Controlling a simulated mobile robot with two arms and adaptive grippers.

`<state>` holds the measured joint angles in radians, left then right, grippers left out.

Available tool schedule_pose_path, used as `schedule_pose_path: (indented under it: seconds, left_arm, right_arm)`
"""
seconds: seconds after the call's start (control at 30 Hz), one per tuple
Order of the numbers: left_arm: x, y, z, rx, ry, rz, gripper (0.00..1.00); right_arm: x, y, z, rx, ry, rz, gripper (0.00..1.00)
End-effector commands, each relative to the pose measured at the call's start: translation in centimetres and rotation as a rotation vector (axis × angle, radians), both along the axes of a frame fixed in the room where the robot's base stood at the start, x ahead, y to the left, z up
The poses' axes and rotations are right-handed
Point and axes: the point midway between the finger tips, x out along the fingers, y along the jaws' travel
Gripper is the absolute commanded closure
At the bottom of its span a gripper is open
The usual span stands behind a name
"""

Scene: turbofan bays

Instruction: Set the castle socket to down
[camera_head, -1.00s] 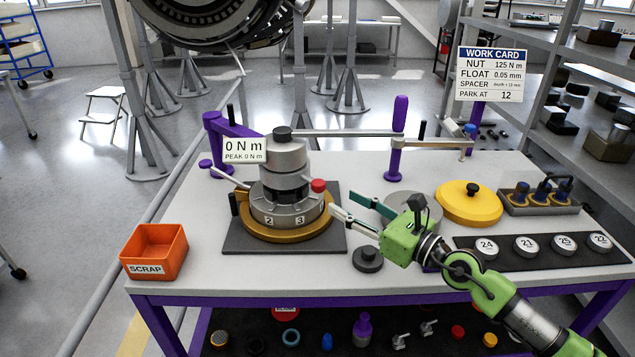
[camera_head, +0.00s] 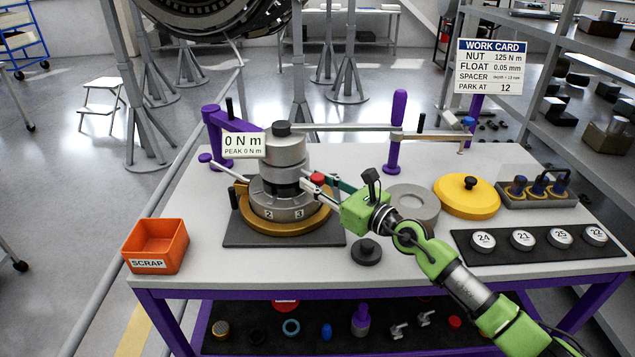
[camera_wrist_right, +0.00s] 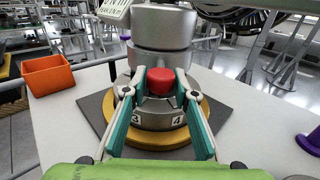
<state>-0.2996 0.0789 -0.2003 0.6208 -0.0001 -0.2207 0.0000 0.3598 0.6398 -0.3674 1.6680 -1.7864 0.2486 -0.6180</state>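The castle socket appears to be the grey stepped cylinder with a black top knob (camera_head: 284,150). It stands upright over a numbered grey ring (camera_head: 282,208) on a gold base. A red knob (camera_head: 318,179) sticks out at its right side; it also shows in the wrist view (camera_wrist_right: 160,81). My right gripper (camera_head: 314,184) reaches in from the right. In the wrist view its fingers (camera_wrist_right: 160,90) stand apart on either side of the red knob, close to it; contact cannot be made out. My left gripper is not in view.
An orange scrap bin (camera_head: 156,247) stands at the front left. A purple-posted bar (camera_head: 340,128) runs behind the socket. A yellow lid (camera_head: 468,196) is farther right.

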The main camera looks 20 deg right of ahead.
Motion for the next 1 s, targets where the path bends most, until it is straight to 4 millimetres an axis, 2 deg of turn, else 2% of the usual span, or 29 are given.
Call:
schedule_pose_path:
  seconds: [0.03, 0.07, 0.1, 0.27, 0.57, 0.87, 0.9, 0.97, 1.0]
  left_arm:
    - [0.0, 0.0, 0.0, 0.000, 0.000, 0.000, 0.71]
    - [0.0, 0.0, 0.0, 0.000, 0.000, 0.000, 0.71]
    - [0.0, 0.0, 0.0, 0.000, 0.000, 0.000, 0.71]
    - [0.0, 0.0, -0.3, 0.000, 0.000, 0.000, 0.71]
    - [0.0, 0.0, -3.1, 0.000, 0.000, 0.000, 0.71]
    - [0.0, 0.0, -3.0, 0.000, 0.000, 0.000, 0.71]
    - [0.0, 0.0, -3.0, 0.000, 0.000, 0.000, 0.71]
    - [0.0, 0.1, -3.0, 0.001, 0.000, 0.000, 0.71]
    - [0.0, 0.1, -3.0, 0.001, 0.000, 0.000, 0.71]
  right_arm:
    - [0.0, 0.0, 0.0, 0.000, 0.000, 0.000, 0.91]
    - [0.0, 0.0, 0.0, 0.000, 0.000, 0.000, 0.99]
    - [0.0, 0.0, 0.0, 0.000, 0.000, 0.000, 1.00]
    - [0.0, 0.0, -0.3, 0.000, 0.000, 0.000, 1.00]
    - [0.0, 0.0, -3.7, 0.000, 0.001, 0.000, 1.00]
    - [-0.1, 0.0, -3.9, -0.003, 0.007, 0.002, 1.00]
    - [-0.1, 0.0, -3.9, -0.003, 0.007, 0.002, 0.76]
    - [-0.1, 0.0, -3.9, -0.003, 0.007, 0.002, 0.60]
    - [-0.1, 0.0, -3.9, -0.002, 0.006, 0.001, 0.60]
